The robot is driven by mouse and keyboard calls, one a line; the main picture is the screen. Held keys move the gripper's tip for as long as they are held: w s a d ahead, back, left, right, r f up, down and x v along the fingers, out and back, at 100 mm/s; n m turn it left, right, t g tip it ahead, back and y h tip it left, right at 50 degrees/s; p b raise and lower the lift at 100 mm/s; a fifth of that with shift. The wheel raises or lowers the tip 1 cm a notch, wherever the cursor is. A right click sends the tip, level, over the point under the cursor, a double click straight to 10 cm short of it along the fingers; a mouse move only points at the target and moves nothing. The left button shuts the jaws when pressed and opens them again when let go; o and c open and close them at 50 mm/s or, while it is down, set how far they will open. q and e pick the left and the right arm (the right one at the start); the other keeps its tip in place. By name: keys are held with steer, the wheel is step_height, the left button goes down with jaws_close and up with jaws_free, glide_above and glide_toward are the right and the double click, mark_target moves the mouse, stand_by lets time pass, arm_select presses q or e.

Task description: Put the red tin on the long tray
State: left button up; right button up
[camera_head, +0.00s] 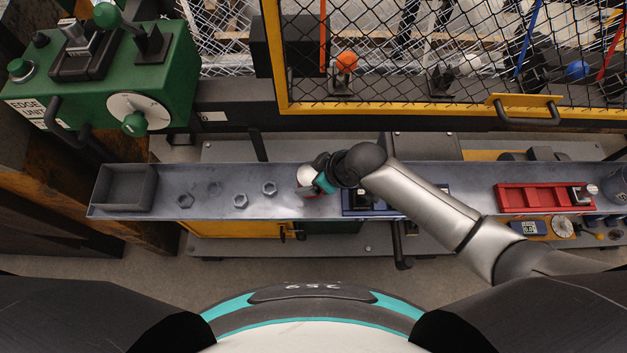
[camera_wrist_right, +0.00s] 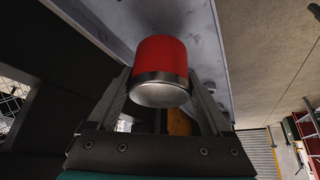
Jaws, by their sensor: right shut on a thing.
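The red tin (camera_wrist_right: 160,60) has a red body and a silver end that faces my right wrist camera. My right gripper (camera_head: 318,182) is shut on it, with one finger on each side in the wrist view. In the head view the tin (camera_head: 306,178) shows mostly as its pale end, with a little red below. It is over the long grey metal tray (camera_head: 225,174), near the tray's middle. I cannot tell whether the tin touches the tray. My left gripper is not in view.
Several hex nuts (camera_head: 241,201) lie on the tray left of the tin. A grey bin (camera_head: 127,204) stands at its left end. A blue container (camera_head: 357,211) is just right of my gripper, and a red holder (camera_head: 530,199) is farther right. A yellow-framed mesh guard (camera_head: 400,108) stands behind.

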steer(key=shift+f+b, duration=0.35)
steer(key=shift+f, duration=1.25)
steer(key=shift+f, duration=0.2)
steer(key=o, duration=1.4)
steer(key=shift+r, duration=0.1)
steer(key=shift+r, duration=0.2)
steer(key=p+v, duration=0.3)
steer(key=v, duration=0.9)
